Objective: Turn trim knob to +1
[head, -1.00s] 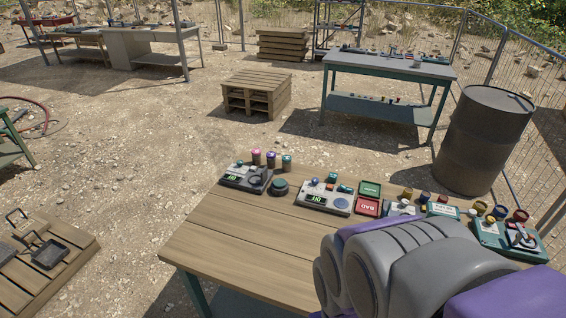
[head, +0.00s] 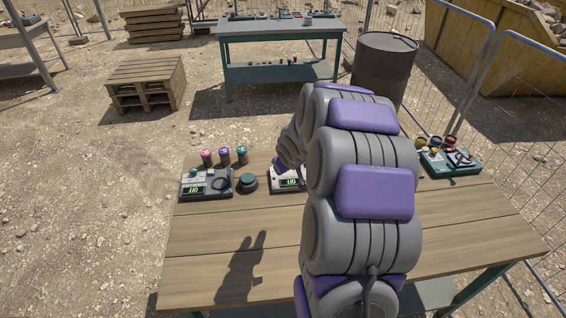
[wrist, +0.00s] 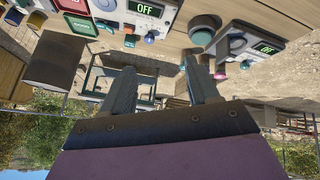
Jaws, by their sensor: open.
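Two grey control boxes with green OFF displays stand on the wooden table. I cannot tell which control is the trim knob. The left box (head: 206,184) has a dark round dial and a small teal knob in the head view; in the wrist view its dial (wrist: 237,43) shows. The middle box (head: 287,181) is partly hidden by my arm; in the wrist view its display (wrist: 146,9) and a blue knob (wrist: 149,38) show. My gripper (wrist: 159,68) is open and empty, its fingers apart and clear of the boxes. In the head view its fingertips are hard to make out.
A teal round button (head: 247,182) sits between the boxes. Several coloured-capped cylinders (head: 224,155) stand behind the left box. A teal joystick box (head: 450,160) is at the right. The table's front (head: 215,265) is clear. A barrel (head: 383,68) stands behind.

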